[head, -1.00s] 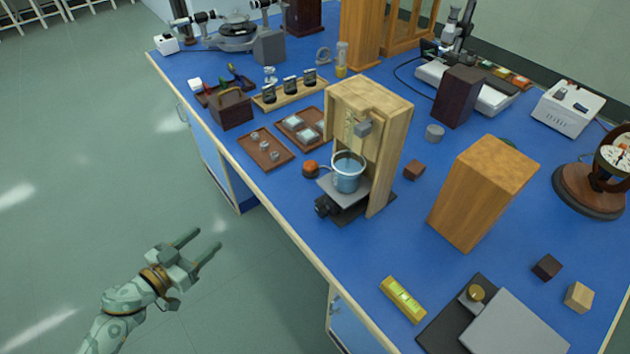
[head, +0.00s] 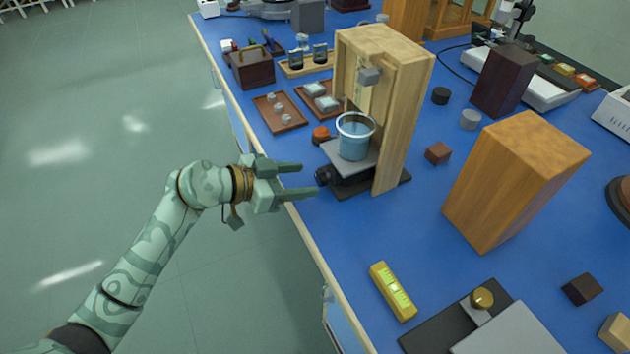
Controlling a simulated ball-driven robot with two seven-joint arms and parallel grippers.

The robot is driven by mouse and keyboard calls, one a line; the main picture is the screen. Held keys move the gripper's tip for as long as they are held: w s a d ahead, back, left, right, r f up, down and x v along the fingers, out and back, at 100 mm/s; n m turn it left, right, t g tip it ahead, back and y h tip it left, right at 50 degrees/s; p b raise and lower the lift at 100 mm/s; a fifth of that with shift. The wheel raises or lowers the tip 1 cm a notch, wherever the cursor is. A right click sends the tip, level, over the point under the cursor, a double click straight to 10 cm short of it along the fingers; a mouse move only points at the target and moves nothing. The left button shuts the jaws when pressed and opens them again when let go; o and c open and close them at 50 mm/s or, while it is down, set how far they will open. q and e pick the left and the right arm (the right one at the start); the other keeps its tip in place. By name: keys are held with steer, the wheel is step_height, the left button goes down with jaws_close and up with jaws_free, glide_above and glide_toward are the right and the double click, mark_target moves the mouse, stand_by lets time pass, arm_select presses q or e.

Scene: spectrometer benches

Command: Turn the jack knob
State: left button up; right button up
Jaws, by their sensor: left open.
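The jack is a small platform with a grey top plate (head: 336,152) and a dark base, standing in front of an open wooden frame (head: 398,100). Its black knob (head: 323,176) sticks out at the left, towards the bench edge. A beaker of blue liquid (head: 354,142) stands on the plate. My left gripper (head: 301,180) is open and empty, with its fingers pointing right at the knob. The fingertips are close to the knob at the bench edge; I cannot tell whether they touch it. My right gripper is not in view.
An orange object (head: 321,134) sits just behind the jack. A brown tray with small weights (head: 280,112) lies further back. A large wooden block (head: 515,180) stands to the right, and a yellow level (head: 393,291) lies in front.

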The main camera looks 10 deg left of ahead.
mark_target(317, 178)
arm_select(q)
steer(key=b+x, duration=0.1)
steer(key=x, duration=0.2)
steer(key=shift+f, duration=0.15)
steer(key=shift+w+d, duration=0.3)
steer(key=shift+d, duration=0.1)
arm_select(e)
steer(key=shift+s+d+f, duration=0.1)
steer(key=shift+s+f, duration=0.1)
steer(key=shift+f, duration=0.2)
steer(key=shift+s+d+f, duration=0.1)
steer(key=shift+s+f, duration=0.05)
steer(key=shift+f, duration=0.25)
